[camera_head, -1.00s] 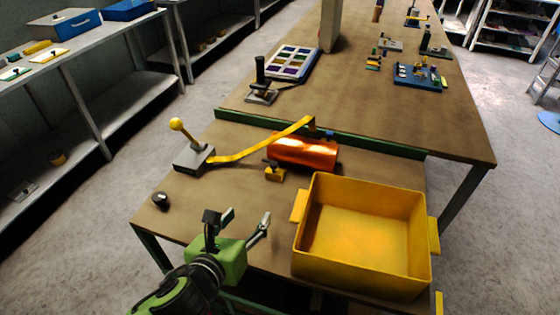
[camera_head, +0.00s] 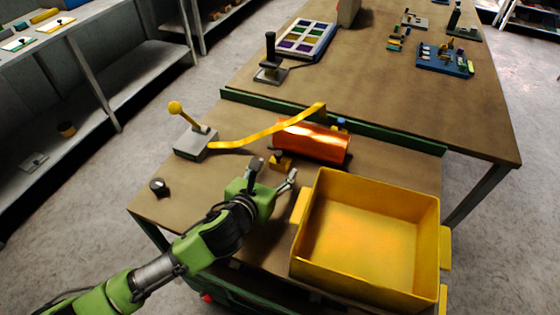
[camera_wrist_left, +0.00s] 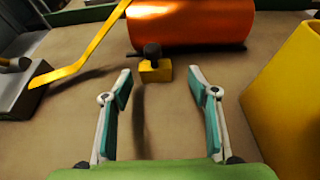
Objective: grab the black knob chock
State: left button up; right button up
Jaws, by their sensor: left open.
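The black knob chock (camera_head: 283,164) is a small yellow block with a black knob on top. It stands on the table in front of the orange cylinder (camera_head: 318,144). In the left wrist view the chock (camera_wrist_left: 156,73) is centred just beyond the fingertips, with its yellow block facing me. My left gripper (camera_head: 274,169) is open and empty, low over the table, its fingers pointing at the chock. In the left wrist view the two fingers (camera_wrist_left: 161,75) lie to either side of the chock's line, apart from it.
A yellow bin (camera_head: 368,240) stands close on the right of the gripper. A grey lever box (camera_head: 195,143) with a yellow strap (camera_head: 250,138) is on the left. A round black knob (camera_head: 159,187) lies near the left edge. A green rail (camera_head: 385,138) crosses behind.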

aim_at(277, 164)
pick_arm(q)
jog(key=shift+a+p+x, duration=0.15)
jog(key=shift+x, duration=1.15)
jog(key=shift+a+p+x, duration=0.1)
jog(key=shift+p+x, duration=0.05)
jog(key=shift+x, duration=1.15)
jog(key=shift+w+r, duration=0.1)
jog(key=shift+w, duration=0.05)
jog(key=c, duration=1.2)
